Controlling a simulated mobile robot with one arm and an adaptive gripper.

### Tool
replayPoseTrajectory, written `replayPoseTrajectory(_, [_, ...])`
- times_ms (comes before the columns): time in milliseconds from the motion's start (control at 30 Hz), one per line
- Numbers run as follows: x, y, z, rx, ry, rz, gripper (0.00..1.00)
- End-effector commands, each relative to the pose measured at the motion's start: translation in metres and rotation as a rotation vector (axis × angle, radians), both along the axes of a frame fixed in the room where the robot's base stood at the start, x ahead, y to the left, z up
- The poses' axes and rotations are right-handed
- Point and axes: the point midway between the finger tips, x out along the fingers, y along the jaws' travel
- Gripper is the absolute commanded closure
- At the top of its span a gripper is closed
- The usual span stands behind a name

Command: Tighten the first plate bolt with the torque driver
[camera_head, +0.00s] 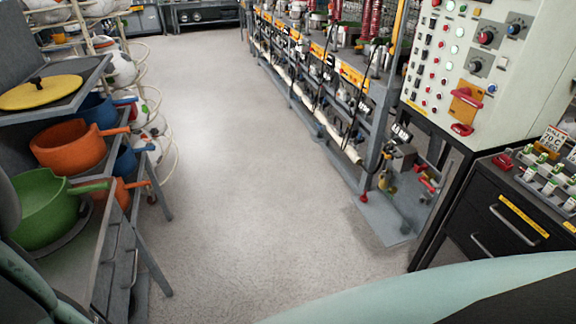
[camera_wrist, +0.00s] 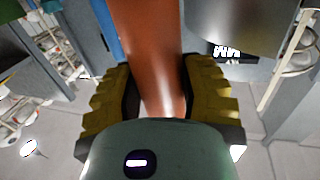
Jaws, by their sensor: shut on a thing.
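My gripper (camera_wrist: 157,85) shows in the wrist view, its yellow ridged fingers closed on either side of a smooth orange-brown cylindrical handle (camera_wrist: 148,40). The handle runs up out of the top of that picture, and its lower end is hidden behind my gripper's pale green body. I cannot tell from this view whether it is the torque driver. My gripper is not visible in the head view. I cannot make out a plate bolt in either view.
A grey rack with a green pot (camera_head: 45,205), an orange pot (camera_head: 68,147) and a yellow lid (camera_head: 40,92) stands at left. A control panel (camera_head: 490,60) and dark drawer cabinet (camera_head: 500,215) stand at right. Open floor (camera_head: 230,170) runs between them beside a long machine line (camera_head: 340,75).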

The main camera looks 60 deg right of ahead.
Motion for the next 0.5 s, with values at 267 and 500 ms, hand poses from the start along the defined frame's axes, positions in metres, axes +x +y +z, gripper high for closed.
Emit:
replayPoseTrajectory(267, [0.0005, 0.0005, -0.0023, 0.004, -0.003, 0.001, 1.0])
replayPoseTrajectory(500, [0.0005, 0.0005, -0.0051, 0.004, -0.004, 0.001, 1.0])
